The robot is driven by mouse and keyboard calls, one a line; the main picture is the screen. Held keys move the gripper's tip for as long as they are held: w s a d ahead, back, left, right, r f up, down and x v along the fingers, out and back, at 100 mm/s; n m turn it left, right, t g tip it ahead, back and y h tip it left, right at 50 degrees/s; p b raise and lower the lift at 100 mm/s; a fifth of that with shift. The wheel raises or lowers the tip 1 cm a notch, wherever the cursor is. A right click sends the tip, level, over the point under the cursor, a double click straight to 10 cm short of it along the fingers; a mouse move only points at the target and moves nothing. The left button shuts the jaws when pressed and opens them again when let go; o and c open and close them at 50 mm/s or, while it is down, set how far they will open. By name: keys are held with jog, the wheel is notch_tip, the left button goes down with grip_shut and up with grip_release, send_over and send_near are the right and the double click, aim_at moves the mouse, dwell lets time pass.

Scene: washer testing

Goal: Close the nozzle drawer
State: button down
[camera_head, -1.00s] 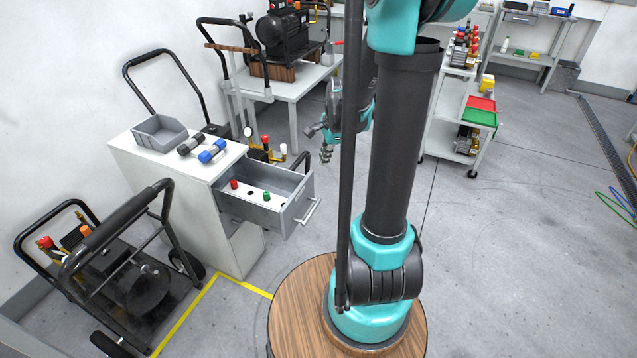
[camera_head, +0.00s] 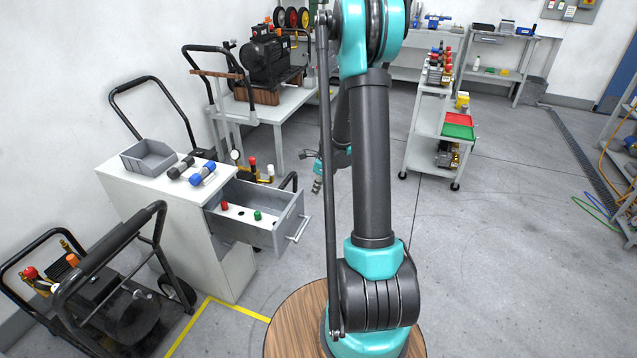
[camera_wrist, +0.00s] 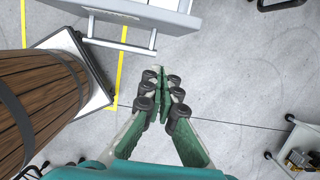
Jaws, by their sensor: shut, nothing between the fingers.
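The nozzle drawer (camera_head: 256,232) is pulled well out of the white cabinet (camera_head: 164,214) at the left in the head view. It has a bar handle (camera_head: 298,230) on its front and holds a red and a green nozzle. In the wrist view the drawer handle (camera_wrist: 122,47) shows at the upper left. My gripper (camera_wrist: 162,76) is shut and empty, pointing down over the floor, apart from the handle. In the head view my gripper (camera_head: 317,186) is small, just right of the drawer front, partly hidden by my arm.
A grey bin (camera_head: 150,157) and blue and black cylinders (camera_head: 203,174) sit on the cabinet top. A wheeled cart (camera_head: 115,300) stands left of it. A table with a black machine (camera_head: 268,62) is behind. A white shelf trolley (camera_head: 437,130) stands right. Floor in front of the drawer is clear.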

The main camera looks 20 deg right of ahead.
jog(key=shift+w+a+f, duration=0.7)
jog(key=shift+a, duration=0.25)
jog(key=shift+w+a+f, duration=0.7)
jog(key=shift+a, duration=0.25)
jog(key=shift+a, duration=0.1)
jog(key=w+a, duration=0.8)
jog(key=a, duration=0.3)
jog(key=w+a, duration=0.8)
jog(key=a, duration=0.3)
jog(key=shift+d, duration=0.1)
